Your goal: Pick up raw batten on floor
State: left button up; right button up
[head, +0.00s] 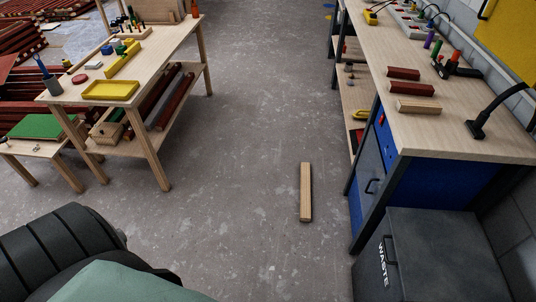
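A raw, light wood batten (305,192) lies flat on the grey concrete floor (240,150), right of the middle of the head view. Its long side runs nearly straight away from me. Nothing touches it, and all of it shows. Neither of my grippers is in view. Only dark ribbed and teal parts, which seem to be mine, fill the lower left corner.
A workbench (470,145) with two red battens (411,89) and a raw one (418,107) stands right. A dark waste bin (440,255) is below it. A wooden table (165,50) with a yellow tray (111,90) stands left.

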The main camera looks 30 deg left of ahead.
aim_at(305, 209)
jog(key=u, duration=0.7)
jog(key=z, duration=2.3)
jog(key=u, duration=2.3)
jog(key=i+u, duration=0.1)
jog(key=u, duration=0.55)
jog(key=i, duration=1.85)
